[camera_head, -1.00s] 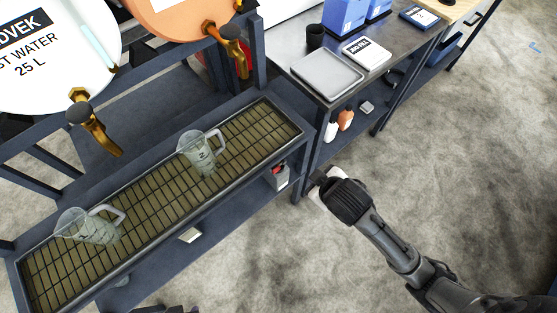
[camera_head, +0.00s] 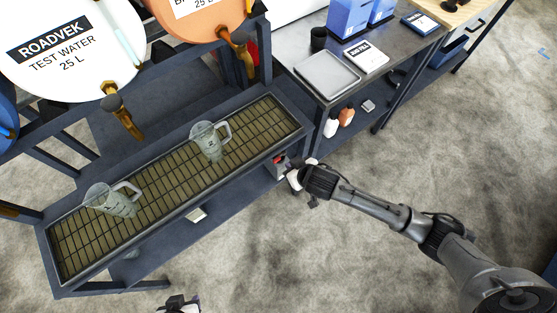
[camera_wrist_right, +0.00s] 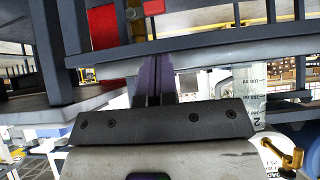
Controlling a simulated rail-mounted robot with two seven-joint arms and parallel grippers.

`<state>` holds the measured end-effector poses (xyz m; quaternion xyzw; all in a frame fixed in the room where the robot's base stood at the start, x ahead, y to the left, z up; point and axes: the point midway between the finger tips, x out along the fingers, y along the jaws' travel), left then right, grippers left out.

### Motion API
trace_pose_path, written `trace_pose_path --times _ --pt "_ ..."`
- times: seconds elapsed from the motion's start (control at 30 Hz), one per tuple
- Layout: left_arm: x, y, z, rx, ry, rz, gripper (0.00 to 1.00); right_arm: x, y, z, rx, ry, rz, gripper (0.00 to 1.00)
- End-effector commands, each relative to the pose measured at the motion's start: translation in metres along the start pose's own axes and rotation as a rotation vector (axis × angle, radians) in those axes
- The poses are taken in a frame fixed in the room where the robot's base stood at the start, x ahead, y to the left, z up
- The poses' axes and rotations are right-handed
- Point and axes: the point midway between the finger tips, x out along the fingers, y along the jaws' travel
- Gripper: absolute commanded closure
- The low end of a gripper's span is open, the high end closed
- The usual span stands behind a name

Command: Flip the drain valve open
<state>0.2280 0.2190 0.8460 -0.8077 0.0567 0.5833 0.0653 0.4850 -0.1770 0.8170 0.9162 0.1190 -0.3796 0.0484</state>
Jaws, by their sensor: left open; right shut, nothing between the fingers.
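A small brass fitting with a red handle (camera_wrist_right: 152,8) shows at the top edge of the right wrist view, beyond my fingertips; it looks like the drain valve, but most of it is cut off. I cannot pick it out in the head view. My right gripper (camera_head: 296,178) is near the right front end of the grated tray (camera_head: 70,279). In the right wrist view its dark fingers (camera_wrist_right: 153,65) are shut and empty, apart from the red handle. My left gripper (camera_head: 181,304) is open at the bottom edge of the head view, partly cut off.
Two measuring jugs (camera_head: 111,202) (camera_head: 206,143) stand on the grate. Brass taps (camera_head: 128,122) (camera_head: 237,45) hang from the white and orange drums above. A lower shelf (camera_head: 165,233) runs beneath the tray. A bench (camera_head: 292,45) stands at right. The floor in front is clear.

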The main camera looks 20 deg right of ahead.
Motion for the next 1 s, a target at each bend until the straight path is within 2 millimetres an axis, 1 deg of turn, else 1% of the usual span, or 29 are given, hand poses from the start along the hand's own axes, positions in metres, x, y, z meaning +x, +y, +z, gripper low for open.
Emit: trace_pose_path --times 0.27,0.37,0.47,0.8,1.0 --pt "0.000 0.000 0.004 0.002 -0.009 -0.001 0.57 0.000 0.000 0.000 0.000 0.000 0.000 1.00" --pt "0.002 0.000 0.005 0.001 -0.009 0.000 0.57 0.004 0.000 0.000 0.000 -0.001 0.001 1.00" --pt "0.006 0.001 0.006 -0.001 -0.008 0.002 0.57 0.015 -0.001 0.001 0.000 -0.001 0.000 1.00" --pt "0.022 0.005 0.010 -0.011 -0.006 0.010 0.57 0.069 0.000 0.001 -0.001 -0.001 0.001 1.00" --pt "0.028 0.005 0.012 -0.010 -0.007 0.009 0.57 0.090 0.000 0.001 -0.001 0.000 0.001 1.00"
